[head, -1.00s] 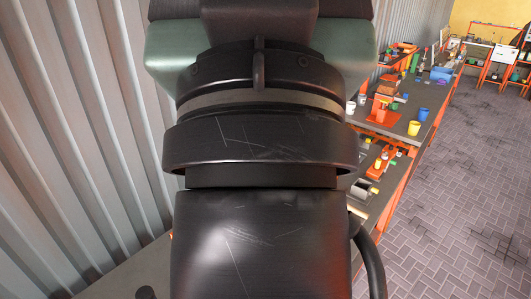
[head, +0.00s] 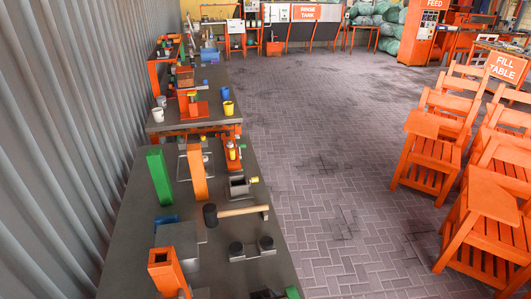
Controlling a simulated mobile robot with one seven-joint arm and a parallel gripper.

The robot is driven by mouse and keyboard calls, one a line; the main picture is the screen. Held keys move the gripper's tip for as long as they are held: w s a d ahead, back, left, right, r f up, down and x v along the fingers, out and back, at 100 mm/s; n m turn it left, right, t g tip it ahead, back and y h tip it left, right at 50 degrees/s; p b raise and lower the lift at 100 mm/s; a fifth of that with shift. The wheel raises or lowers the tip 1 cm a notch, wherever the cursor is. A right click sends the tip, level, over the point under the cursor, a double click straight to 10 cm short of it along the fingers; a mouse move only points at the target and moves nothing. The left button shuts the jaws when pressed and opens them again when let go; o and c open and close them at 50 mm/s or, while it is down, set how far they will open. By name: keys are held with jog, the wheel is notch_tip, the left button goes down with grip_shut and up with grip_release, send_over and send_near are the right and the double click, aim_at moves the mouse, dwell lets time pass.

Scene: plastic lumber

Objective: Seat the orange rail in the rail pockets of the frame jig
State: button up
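An orange bar (head: 198,176) stands on the near dark bench and looks like the orange rail. A thin pale outline (head: 182,167) lies on the bench around its far part; I cannot tell whether this is the frame jig. I cannot tell whether the bar touches any pocket. A second orange piece (head: 163,258), a hollow upright post, stands at the near edge of the view. My gripper is not in view.
A green block (head: 158,177) stands left of the bar. A mallet (head: 238,211), grey blocks (head: 178,238) and a dark two-knob fixture (head: 251,248) share the bench (head: 130,240). A farther bench holds cups (head: 228,107). Orange chairs (head: 430,150) stand right; the floor between is clear.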

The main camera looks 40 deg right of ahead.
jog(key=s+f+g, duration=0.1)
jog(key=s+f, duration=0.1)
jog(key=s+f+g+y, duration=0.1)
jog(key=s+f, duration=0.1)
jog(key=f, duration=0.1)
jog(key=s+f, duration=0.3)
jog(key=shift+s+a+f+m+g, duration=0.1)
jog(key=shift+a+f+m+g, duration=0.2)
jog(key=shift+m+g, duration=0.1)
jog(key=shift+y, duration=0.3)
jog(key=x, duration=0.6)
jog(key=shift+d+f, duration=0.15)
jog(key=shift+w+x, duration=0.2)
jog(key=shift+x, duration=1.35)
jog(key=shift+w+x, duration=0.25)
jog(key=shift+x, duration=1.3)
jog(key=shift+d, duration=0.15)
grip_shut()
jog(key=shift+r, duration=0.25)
